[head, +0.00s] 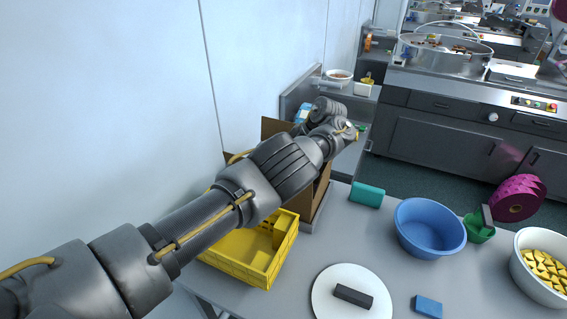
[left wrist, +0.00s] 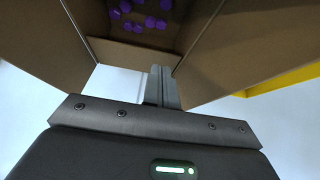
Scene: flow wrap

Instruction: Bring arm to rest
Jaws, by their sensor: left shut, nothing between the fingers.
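My left arm (head: 280,165) reaches from the lower left across the head view, out over a brown cardboard box (head: 322,186). My left gripper (left wrist: 162,88) shows in the left wrist view with its fingers together and nothing between them. It is in front of the open cardboard box (left wrist: 240,50), which has several small purple pieces (left wrist: 140,16) inside. I cannot tell whether the fingers touch the box. In the head view the fingertips are hidden and my arm covers part of the box. My right arm and gripper are not in view.
A yellow crate (head: 250,268) stands beside the box under my arm. On the table are a white disc (head: 325,297) with a dark bar, a teal block (head: 367,194), a blue bowl (head: 430,228) and a white bowl (head: 522,282) of yellow pieces. A pale wall is left.

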